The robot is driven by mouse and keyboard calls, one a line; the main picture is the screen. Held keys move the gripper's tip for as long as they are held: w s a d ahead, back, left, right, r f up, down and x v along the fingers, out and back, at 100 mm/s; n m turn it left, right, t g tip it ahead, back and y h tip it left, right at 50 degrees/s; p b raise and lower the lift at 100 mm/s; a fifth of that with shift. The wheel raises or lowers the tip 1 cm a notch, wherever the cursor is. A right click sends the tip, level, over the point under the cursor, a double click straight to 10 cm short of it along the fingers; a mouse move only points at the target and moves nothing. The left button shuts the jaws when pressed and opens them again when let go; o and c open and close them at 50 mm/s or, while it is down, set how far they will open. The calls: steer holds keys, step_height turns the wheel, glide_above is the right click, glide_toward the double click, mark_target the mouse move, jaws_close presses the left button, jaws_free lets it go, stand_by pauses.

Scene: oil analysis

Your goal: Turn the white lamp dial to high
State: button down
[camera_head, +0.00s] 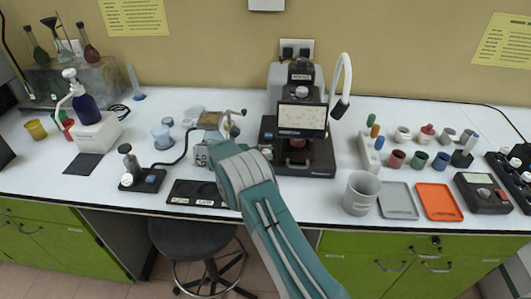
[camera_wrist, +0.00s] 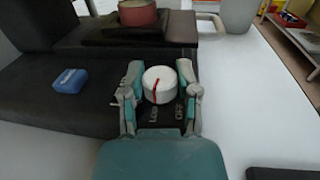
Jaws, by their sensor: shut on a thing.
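The white lamp dial (camera_wrist: 160,85) is a round knob with a red pointer line on its top, in the middle of the wrist view. Sideways lettering that seems to read LOW and OFF lies on the dark panel beside it, on the near side. I cannot make out a HIGH mark. My gripper (camera_wrist: 160,83) has one finger on each side of the dial and is shut on it. In the head view my arm reaches to the left front of the dark microscope (camera_head: 325,160), and the dial and fingertips cannot be made out there.
A blue block (camera_wrist: 70,81) sits on the dark base left of the dial. A red round part (camera_wrist: 137,13) stands beyond it. A grey cup (camera_head: 361,192), a grey tray (camera_head: 397,200) and an orange tray (camera_head: 439,202) stand right of the microscope. A black slide tray (camera_head: 200,193) lies left of my arm.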

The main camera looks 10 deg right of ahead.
steer(key=shift+w+r, duration=0.1)
steer(key=shift+w, duration=0.05)
steer(key=shift+c, duration=1.6)
jaws_free()
steer(key=shift+t, duration=0.3)
